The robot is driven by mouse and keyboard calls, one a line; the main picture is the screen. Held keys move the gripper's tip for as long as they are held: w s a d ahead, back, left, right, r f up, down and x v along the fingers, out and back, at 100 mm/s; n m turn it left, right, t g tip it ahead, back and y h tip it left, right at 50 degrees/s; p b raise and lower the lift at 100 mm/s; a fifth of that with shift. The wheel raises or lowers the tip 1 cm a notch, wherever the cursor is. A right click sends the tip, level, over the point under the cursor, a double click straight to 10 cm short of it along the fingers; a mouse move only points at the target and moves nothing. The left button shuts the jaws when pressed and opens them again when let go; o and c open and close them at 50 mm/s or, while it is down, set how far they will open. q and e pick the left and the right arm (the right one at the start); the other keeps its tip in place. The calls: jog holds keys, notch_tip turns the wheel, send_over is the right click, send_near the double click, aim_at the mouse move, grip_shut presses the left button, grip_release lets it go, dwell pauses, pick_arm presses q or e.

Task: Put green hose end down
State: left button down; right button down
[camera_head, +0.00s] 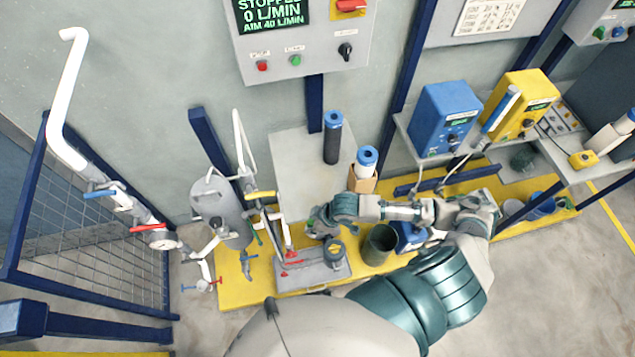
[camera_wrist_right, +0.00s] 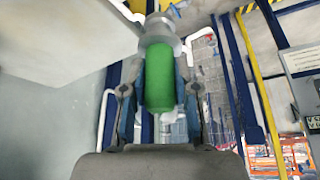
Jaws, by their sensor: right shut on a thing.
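The green hose end (camera_wrist_right: 160,70) is a green cylinder with a grey metal collar at its far end. It sits between the two fingers of my right gripper (camera_wrist_right: 159,92), which is shut on it. In the head view my right gripper (camera_head: 322,222) is above the yellow platform, near the grey base plate with red parts. The hose end is hidden or too small to make out there. My left gripper is not in view.
A grey pump base (camera_head: 312,272) stands on the yellow platform (camera_head: 232,290). A dark bin (camera_head: 379,244), a cardboard box (camera_head: 362,180) with blue-ended rolls and a grey tank (camera_head: 222,212) stand nearby. A control panel (camera_head: 300,45) hangs above. A pale board lies behind the gripper.

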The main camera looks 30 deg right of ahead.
jog(key=w+d+f, duration=0.1)
jog(key=w, duration=0.3)
jog(key=w+d+f+p, duration=0.1)
jog(key=w+d, duration=0.1)
jog(key=w, duration=0.3)
jog(key=w+d+f, duration=0.2)
jog(key=w, duration=0.2)
jog(key=shift+w+d, duration=0.25)
jog(key=shift+a+f, duration=0.15)
jog(key=shift+f, duration=0.25)
jog(key=c, duration=0.9)
grip_release()
jog(key=shift+o, duration=0.2)
